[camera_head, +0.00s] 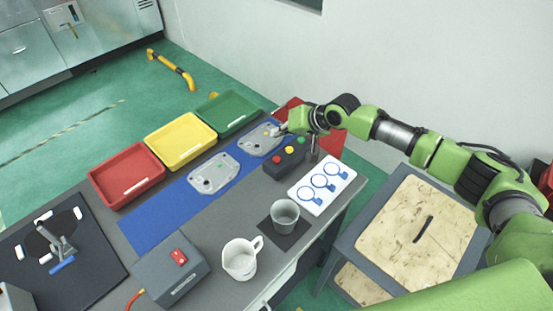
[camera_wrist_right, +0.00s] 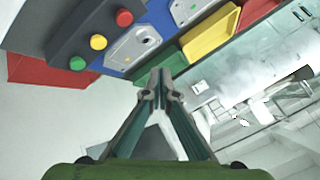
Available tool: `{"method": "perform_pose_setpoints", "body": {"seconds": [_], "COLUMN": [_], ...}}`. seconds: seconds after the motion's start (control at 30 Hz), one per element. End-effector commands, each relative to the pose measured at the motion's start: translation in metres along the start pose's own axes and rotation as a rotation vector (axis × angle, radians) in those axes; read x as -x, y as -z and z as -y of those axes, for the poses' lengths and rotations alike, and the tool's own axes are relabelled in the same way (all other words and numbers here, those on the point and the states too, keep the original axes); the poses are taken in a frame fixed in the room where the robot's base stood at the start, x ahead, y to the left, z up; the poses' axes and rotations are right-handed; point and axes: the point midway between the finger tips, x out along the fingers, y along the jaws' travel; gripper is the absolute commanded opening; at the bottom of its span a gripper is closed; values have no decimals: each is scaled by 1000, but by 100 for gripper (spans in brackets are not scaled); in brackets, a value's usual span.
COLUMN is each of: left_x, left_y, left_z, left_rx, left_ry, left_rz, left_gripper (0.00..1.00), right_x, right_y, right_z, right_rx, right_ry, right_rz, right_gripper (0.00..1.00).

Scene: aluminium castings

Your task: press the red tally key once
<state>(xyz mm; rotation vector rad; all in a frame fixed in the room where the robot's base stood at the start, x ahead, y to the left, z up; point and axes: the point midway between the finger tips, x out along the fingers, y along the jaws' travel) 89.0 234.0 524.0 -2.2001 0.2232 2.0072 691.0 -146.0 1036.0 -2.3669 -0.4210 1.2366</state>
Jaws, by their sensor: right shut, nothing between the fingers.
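A dark key box (camera_head: 284,163) stands near the back right of the table. It carries a red key (camera_head: 277,160), a yellow key (camera_head: 289,150) and a green key (camera_head: 301,140). In the right wrist view the red key (camera_wrist_right: 124,17), yellow key (camera_wrist_right: 98,42) and green key (camera_wrist_right: 77,63) show at the upper left. My right gripper (camera_head: 282,129) is beyond the box and near the far metal plate, apart from the keys. In the right wrist view its fingertips (camera_wrist_right: 160,84) are together, with nothing between them. My left gripper is not in view.
Red (camera_head: 126,174), yellow (camera_head: 181,140) and green (camera_head: 229,114) trays line the far edge. Metal plates (camera_head: 214,174) lie on a blue mat (camera_head: 155,219). A white card (camera_head: 321,186), grey cup (camera_head: 285,216), white jug (camera_head: 240,259) and grey switch box (camera_head: 170,268) stand nearer.

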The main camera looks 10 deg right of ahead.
Motion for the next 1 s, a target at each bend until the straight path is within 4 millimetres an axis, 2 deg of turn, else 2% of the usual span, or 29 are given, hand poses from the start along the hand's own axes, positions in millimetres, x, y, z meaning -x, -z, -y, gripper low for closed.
{"method": "perform_pose_setpoints", "body": {"seconds": [0.5, 0.7, 1.0], "left_x": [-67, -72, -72], "left_y": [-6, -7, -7], "left_z": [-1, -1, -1], "left_rx": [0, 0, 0], "left_ry": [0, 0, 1], "left_rz": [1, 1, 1], "left_gripper": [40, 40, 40], "right_x": [-46, -58, -59], "right_y": [-34, -42, -43], "right_z": [-35, -42, -43], "right_rx": [-1, -1, 0], "right_ry": [-2, 0, 0], "right_rz": [-1, 0, 0], "right_gripper": [0, 0, 0]}}
